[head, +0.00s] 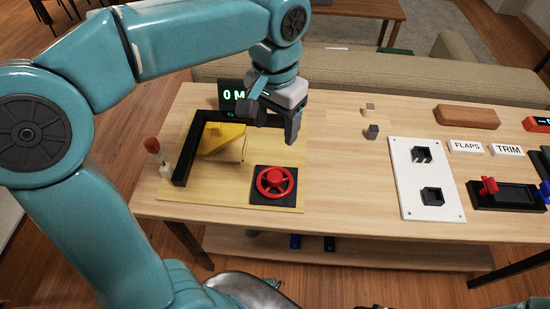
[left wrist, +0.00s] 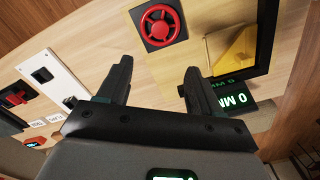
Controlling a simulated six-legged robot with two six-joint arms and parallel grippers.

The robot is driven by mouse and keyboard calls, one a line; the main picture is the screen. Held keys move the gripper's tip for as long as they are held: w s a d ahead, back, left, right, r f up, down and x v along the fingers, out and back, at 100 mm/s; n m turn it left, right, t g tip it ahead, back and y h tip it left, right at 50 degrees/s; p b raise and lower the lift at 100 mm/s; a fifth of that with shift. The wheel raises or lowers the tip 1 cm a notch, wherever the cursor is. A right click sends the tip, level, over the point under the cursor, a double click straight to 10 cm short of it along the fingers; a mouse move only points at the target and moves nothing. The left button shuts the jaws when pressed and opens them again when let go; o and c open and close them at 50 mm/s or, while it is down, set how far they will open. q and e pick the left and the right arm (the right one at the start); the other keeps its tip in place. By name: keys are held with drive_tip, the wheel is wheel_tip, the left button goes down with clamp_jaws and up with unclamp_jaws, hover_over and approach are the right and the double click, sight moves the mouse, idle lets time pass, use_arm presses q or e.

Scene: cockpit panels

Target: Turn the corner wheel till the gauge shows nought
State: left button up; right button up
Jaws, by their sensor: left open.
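The red corner wheel (head: 274,181) sits on a black square base at the front right corner of a light wooden board (head: 215,195). It also shows in the left wrist view (left wrist: 160,26), beyond the fingers. My left gripper (head: 275,122) is open and empty, above the board's back right part, behind and apart from the wheel. My right gripper is not in view.
A yellow piece (head: 222,138) lies inside a black angled frame (head: 182,165) on the board. A red-knobbed lever (head: 153,147) stands at the left. A white socket panel (head: 425,180), FLAPS (head: 466,147) and TRIM (head: 507,151) labels are right. Table between board and panel is mostly clear.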

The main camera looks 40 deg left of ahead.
sight(275, 175)
use_arm(q)
wheel_tip(275, 175, down, 17)
drive_tip(key=b, duration=0.9)
drive_tip(key=shift+r, duration=0.2)
drive_tip(key=shift+c, duration=0.3)
